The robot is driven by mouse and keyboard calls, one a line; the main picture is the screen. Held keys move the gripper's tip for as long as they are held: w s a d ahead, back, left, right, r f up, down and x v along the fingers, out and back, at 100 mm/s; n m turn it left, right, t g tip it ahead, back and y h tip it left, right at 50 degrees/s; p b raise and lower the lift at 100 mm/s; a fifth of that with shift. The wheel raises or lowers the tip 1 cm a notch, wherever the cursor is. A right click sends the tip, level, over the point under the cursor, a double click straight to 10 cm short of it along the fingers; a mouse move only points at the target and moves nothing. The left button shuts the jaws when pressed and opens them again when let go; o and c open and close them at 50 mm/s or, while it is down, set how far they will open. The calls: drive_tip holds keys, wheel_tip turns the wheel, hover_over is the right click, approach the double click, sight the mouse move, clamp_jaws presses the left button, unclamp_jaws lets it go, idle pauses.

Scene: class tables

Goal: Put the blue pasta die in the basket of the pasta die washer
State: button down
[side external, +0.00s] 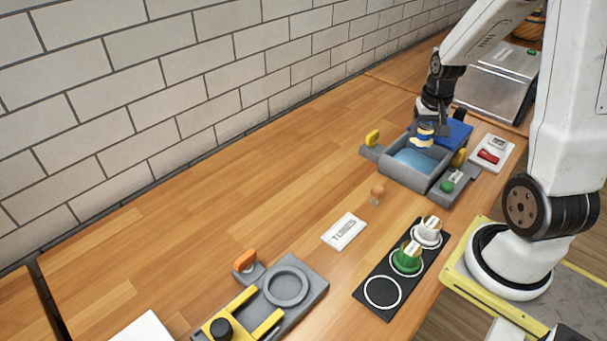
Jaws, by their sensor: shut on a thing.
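My gripper (424,124) is over the pasta die washer (411,182) at the back right, pointing down. It is shut on the blue pasta die (423,140), whose blue and pale yellow parts show below the fingers. The die appears above the washer's open grey basin, with light blue (414,163) inside. The basket cannot be made out clearly. How far the die is above the basin is hard to tell from this angle. A blue panel (456,133) stands at the basin's back right. Yellow handles (373,138) sit at its sides.
A black rack (362,301) holds a green die (407,260) and a white die (427,234); its front ring is empty. The left-middle table is clear.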

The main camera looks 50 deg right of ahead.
sight(426, 131)
drive_tip(key=shift+f, duration=3.9)
drive_tip(key=shift+c, duration=0.4)
unclamp_jaws()
drive_tip(key=shift+f, duration=0.15)
drive_tip(key=shift+r, duration=0.2)
drive_tip(key=shift+s+a+r, duration=0.2)
drive_tip(key=shift+r, duration=1.75)
drive_tip(key=shift+s+a+r, duration=0.2)
drive_tip(key=shift+a+r, duration=0.05)
drive_tip(key=shift+r, duration=1.75)
drive_tip(key=shift+s+a+r, duration=0.2)
drive_tip(key=shift+r, duration=1.75)
